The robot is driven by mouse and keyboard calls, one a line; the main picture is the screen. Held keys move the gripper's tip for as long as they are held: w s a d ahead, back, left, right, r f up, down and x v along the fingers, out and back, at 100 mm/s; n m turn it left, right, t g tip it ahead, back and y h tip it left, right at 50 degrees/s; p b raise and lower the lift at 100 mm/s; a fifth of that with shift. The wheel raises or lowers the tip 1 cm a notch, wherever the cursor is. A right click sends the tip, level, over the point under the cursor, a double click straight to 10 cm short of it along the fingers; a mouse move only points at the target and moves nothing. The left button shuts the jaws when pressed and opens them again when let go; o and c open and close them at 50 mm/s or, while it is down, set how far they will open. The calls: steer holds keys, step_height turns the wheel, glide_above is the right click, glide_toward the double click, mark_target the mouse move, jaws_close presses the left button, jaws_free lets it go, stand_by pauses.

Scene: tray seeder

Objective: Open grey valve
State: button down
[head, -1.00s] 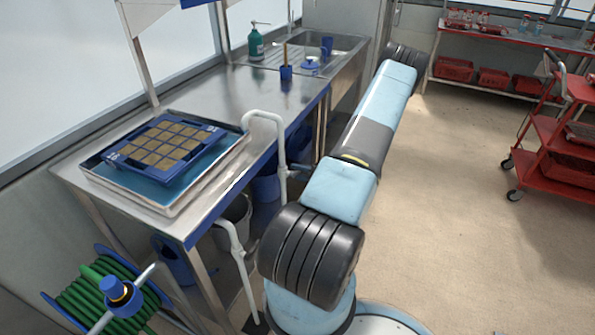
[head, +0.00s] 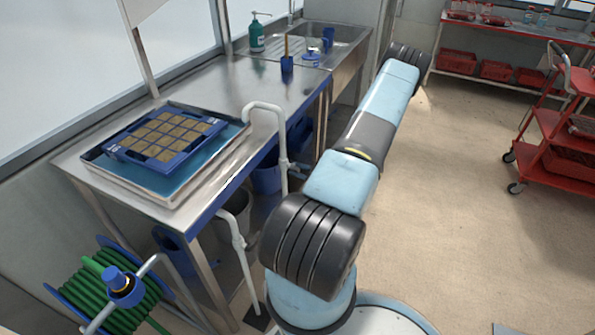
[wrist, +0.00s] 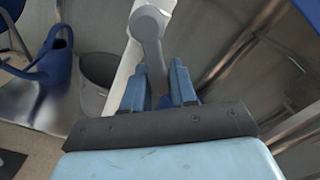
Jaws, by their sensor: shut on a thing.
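The grey valve (wrist: 151,24) shows in the wrist view as a rounded grey head with a lever running down from it, in front of a white pipe (wrist: 127,72). My gripper (wrist: 160,82) has its two blue fingers on either side of the lever's lower end and is shut on it. The lever's tip is hidden between the fingers. In the head view the white pipe (head: 281,130) stands at the bench's front edge. My gripper cannot be made out clearly there.
A steel bench (head: 213,92) carries a blue seed tray (head: 190,158) on a larger tray. A grey bucket (wrist: 97,75) and a blue watering can (wrist: 52,62) are near the pipe. A green hose reel (head: 85,300) stands at lower left. Open floor lies right, before a red trolley (head: 548,130).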

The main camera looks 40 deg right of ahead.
steer(key=shift+s+f, duration=0.1)
steer(key=c, duration=1)
jaws_free()
